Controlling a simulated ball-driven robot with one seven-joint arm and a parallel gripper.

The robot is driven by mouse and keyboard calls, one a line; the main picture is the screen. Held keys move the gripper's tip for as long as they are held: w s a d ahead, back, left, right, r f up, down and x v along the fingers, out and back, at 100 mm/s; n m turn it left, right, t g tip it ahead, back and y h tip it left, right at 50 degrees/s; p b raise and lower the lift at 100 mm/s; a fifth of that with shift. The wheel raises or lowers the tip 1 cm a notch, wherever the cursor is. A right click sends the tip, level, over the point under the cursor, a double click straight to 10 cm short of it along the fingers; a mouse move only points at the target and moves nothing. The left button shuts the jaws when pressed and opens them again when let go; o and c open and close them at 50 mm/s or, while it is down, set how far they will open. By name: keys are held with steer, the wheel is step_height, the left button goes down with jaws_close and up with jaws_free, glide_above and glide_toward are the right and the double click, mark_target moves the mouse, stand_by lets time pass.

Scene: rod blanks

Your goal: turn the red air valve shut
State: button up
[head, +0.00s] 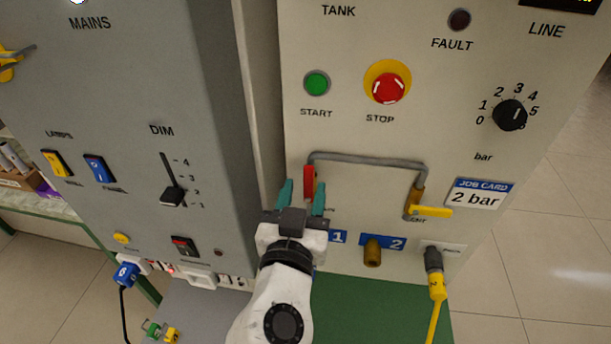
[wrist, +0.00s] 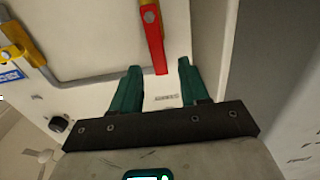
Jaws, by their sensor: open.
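The red air valve (head: 310,182) is a red lever handle on the light panel, at the left end of a grey pipe (head: 365,159). In the head view it points up and down, and its lower part is close to my gripper. In the wrist view the red lever (wrist: 153,35) hangs down with its tip just ahead of and between the fingertips. My gripper (head: 302,190) is open, with teal fingers on either side of the lever's lower end in the head view. Its wrist view (wrist: 160,72) shows the fingers empty; contact cannot be told.
A yellow valve handle (head: 431,210) sits at the pipe's right end. Below are a brass port (head: 372,252) and a plug with a yellow cable (head: 435,270). A red stop button (head: 388,88) and a black knob (head: 509,115) are above. The grey mains cabinet (head: 150,90) stands close on the left.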

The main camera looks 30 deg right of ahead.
mark_target(309, 184)
steer(key=shift+x, duration=1.3)
steer(key=shift+c, duration=0.2)
jaws_close()
